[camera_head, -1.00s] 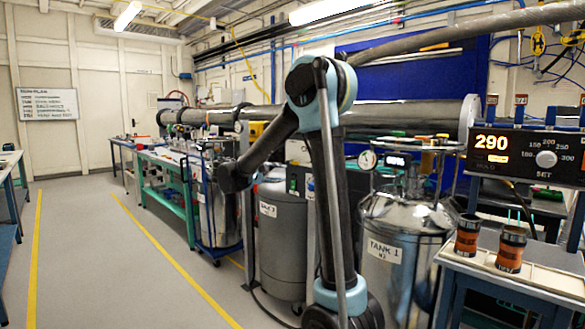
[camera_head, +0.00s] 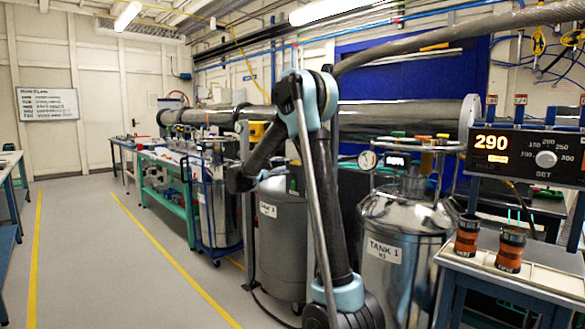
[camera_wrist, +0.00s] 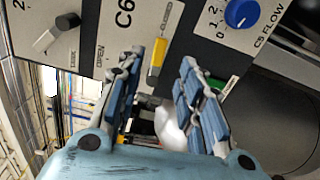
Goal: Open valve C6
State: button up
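In the wrist view, the C6 plate (camera_wrist: 117,28) is a light panel lettered "C6", with an open mark at its left and a closed mark at its right. The yellow valve handle (camera_wrist: 156,62) sits at the plate's right side, close to the closed mark. My gripper (camera_wrist: 163,68) is open, with blue-padded fingers on either side of the handle in the picture. I cannot tell whether a finger touches it. A pale, blurred shape shows between the fingers lower down. In the head view my arm hides part of the scene, and I cannot make out the gripper or the C6 plate.
In the wrist view, a grey-white handle (camera_wrist: 56,33) is at the left and a blue C5 flow knob (camera_wrist: 240,12) at the right. In the head view, Tank 1 (camera_head: 385,250) stands right of my arm, near a display reading 290 (camera_head: 520,153). Floor at left is clear.

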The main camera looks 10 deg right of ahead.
jog(key=x, duration=0.8)
jog(key=shift+a, duration=0.1)
jog(key=shift+c, duration=0.3)
jog(key=shift+s, duration=0.1)
grip_shut()
